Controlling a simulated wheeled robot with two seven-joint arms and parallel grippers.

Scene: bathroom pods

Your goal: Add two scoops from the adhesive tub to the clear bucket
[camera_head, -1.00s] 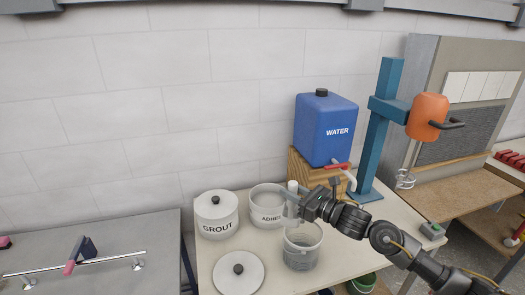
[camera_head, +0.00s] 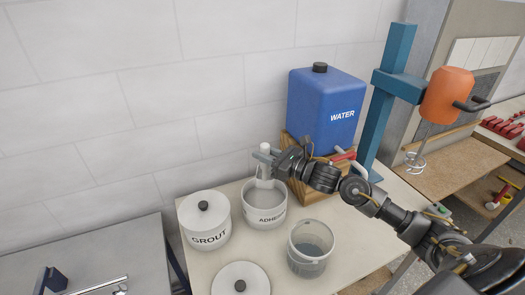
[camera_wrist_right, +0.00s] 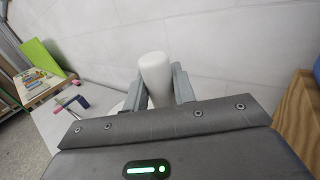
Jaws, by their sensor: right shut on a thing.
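My right gripper (camera_head: 267,156) is shut on the white handle of a scoop (camera_head: 264,169). It holds the scoop upright over the open adhesive tub (camera_head: 266,216), and the scoop's lower part reaches down at the tub's mouth. In the right wrist view the white handle (camera_wrist_right: 155,75) stands between the two fingers. What the scoop carries cannot be seen. The clear bucket (camera_head: 309,268) stands in front and to the right of the tub, with grey material inside. My left gripper is not in view.
A lidded grout tub (camera_head: 208,238) stands left of the adhesive tub. A loose white lid (camera_head: 252,276) lies at the front. A blue water container (camera_head: 310,100) on a wooden block and a blue mixer stand (camera_head: 384,105) rise behind on the right.

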